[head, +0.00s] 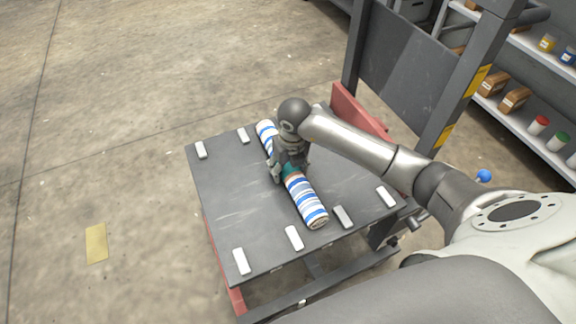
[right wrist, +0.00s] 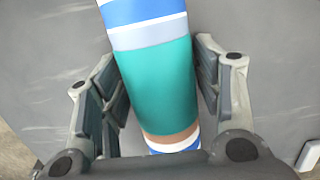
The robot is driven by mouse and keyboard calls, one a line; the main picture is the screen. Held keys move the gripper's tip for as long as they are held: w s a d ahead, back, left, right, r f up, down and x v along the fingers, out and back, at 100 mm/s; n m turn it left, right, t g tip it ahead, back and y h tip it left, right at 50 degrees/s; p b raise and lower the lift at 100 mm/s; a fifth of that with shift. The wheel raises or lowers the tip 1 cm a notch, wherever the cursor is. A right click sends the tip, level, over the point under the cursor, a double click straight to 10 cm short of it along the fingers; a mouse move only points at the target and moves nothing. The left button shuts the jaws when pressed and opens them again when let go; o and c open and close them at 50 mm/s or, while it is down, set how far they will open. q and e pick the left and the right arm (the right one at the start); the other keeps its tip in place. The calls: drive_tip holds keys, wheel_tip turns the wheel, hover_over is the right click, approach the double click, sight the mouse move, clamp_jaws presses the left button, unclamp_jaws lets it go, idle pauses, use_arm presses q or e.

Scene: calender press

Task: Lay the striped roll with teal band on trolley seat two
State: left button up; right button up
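The striped roll (head: 309,203), blue and white with a teal band, lies on the grey trolley top (head: 225,194). Its near end is between the two middle white blocks of the near row; its far end is right of a far white block (head: 243,135). No seat numbers are visible. My right gripper (head: 284,170) points down over the roll's middle. In the right wrist view its fingers stand either side of the teal band (right wrist: 165,90), with narrow gaps showing, so it looks open around the roll. My left gripper is not in view.
More white blocks (head: 241,262) line the trolley's near and far edges. The trolley top left of the roll is bare. A grey upright frame (head: 400,75) and a shelf with jars and boxes (head: 515,98) stand at right. A yellow patch (head: 96,243) is on the floor.

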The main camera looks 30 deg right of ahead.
drive_tip(key=shift+o, duration=0.5)
drive_tip(key=shift+r, duration=0.1)
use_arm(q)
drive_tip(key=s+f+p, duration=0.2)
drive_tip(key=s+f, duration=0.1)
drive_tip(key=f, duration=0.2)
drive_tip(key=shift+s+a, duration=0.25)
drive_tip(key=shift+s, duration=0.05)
use_arm(e)
drive_tip(key=r, duration=0.4)
drive_tip(key=s+r, duration=0.1)
drive_tip(key=r, duration=0.7)
drive_tip(key=shift+s+a, duration=0.1)
drive_tip(key=shift+s, duration=0.3)
